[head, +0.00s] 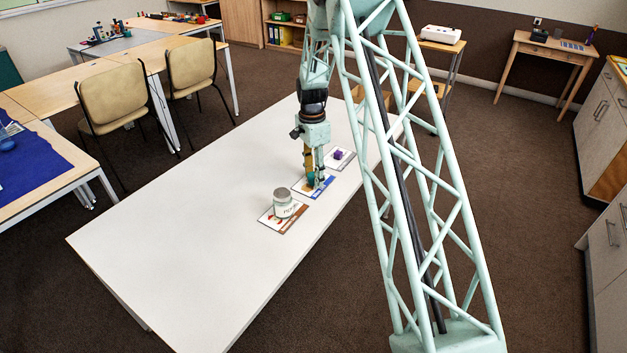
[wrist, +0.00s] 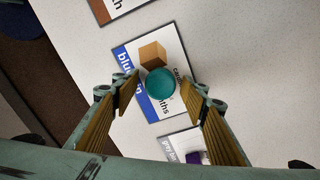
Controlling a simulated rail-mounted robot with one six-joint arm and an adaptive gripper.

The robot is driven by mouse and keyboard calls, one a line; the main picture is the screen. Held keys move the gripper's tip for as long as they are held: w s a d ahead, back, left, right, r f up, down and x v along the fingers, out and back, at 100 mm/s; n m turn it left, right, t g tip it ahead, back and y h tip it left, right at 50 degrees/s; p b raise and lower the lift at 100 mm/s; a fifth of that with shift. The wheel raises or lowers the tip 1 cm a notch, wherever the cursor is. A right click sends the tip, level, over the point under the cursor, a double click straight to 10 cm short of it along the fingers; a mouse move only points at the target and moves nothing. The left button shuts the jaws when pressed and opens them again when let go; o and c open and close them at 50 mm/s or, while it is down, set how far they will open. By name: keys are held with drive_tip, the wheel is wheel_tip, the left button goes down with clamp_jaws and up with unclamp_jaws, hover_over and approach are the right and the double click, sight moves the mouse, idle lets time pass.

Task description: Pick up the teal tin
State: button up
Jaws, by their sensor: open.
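The teal tin (wrist: 160,83) is a round teal shape on a white card with a blue edge strip (wrist: 134,71). In the wrist view it lies between the two fingers of my gripper (wrist: 160,92), which are apart on either side of it. In the head view my gripper (head: 315,180) points down over that card (head: 302,192), and the tin (head: 311,182) shows partly behind the fingers. I cannot tell how far the fingertips are from the tin's sides.
A brown block (wrist: 153,54) sits close beside the tin on the same card. A purple block (head: 338,155) lies on another card. A whitish jar (head: 283,203) stands on a brown-edged card (head: 270,221). The near part of the white table (head: 170,240) is clear.

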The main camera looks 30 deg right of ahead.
drive_tip(key=shift+c, duration=0.3)
drive_tip(key=c, duration=0.8)
drive_tip(key=shift+r, duration=0.15)
drive_tip(key=shift+c, duration=0.2)
drive_tip(key=shift+r+p, duration=0.6)
drive_tip(key=shift+r, duration=1.15)
drive_tip(key=s+a, duration=0.1)
drive_tip(key=s, duration=0.4)
drive_tip(key=s+a+r+p, duration=0.1)
drive_tip(key=s, duration=0.4)
drive_tip(key=s+a+p, duration=0.1)
drive_tip(key=s, duration=0.4)
drive_tip(key=shift+s+a+r, duration=0.15)
drive_tip(key=shift+s+a, duration=0.15)
